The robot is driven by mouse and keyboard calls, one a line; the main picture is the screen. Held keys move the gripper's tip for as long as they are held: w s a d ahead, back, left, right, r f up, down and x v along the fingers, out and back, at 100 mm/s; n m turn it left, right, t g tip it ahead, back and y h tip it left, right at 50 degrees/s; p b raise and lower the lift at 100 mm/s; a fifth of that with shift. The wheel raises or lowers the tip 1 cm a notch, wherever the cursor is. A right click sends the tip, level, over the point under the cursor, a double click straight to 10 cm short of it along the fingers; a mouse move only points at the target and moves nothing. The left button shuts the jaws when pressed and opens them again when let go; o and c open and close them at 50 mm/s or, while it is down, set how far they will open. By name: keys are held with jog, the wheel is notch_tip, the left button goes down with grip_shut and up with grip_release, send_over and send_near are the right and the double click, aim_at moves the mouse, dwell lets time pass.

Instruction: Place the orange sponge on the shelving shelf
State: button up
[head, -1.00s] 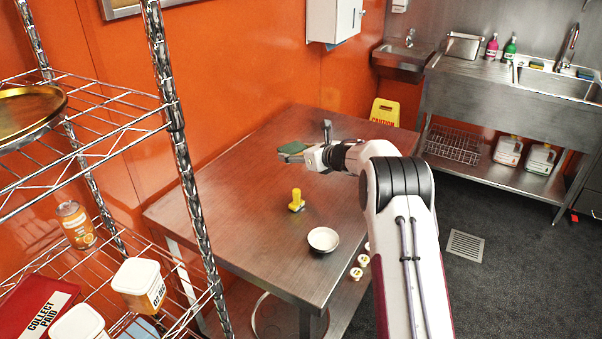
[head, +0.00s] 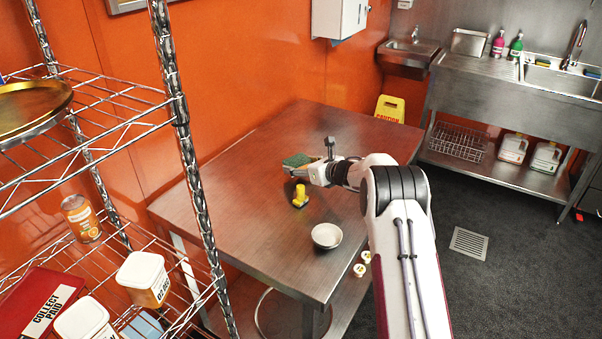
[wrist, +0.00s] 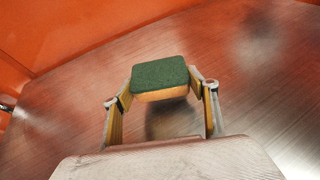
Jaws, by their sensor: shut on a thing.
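The orange sponge (wrist: 162,96) has a green scouring top. It also shows in the head view (head: 297,160), above the steel table. My gripper (wrist: 161,88) is shut on it, one finger at each side, and holds it up with the green face on top. A shadow lies on the table under it in the wrist view. The wire shelving (head: 95,158) stands at the left of the head view, well apart from my gripper.
The shelving carries a brass tray (head: 30,107), an orange-labelled jar (head: 80,218), white tubs (head: 145,278) and a red box (head: 40,310). On the steel table (head: 250,230) stand a yellow object (head: 300,197) and a white bowl (head: 326,236). A shelving post rises between shelves and table.

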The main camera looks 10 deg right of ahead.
jog(key=shift+f, duration=1.45)
jog(key=shift+f, duration=0.15)
jog(key=o, duration=0.4)
jog(key=shift+r, duration=0.2)
jog(key=shift+v, duration=1.25)
jog(key=shift+s+d+r, duration=0.1)
jog(key=shift+s+r, duration=0.15)
notch_tip(320, 180, up, 7)
jog(key=shift+f, duration=0.2)
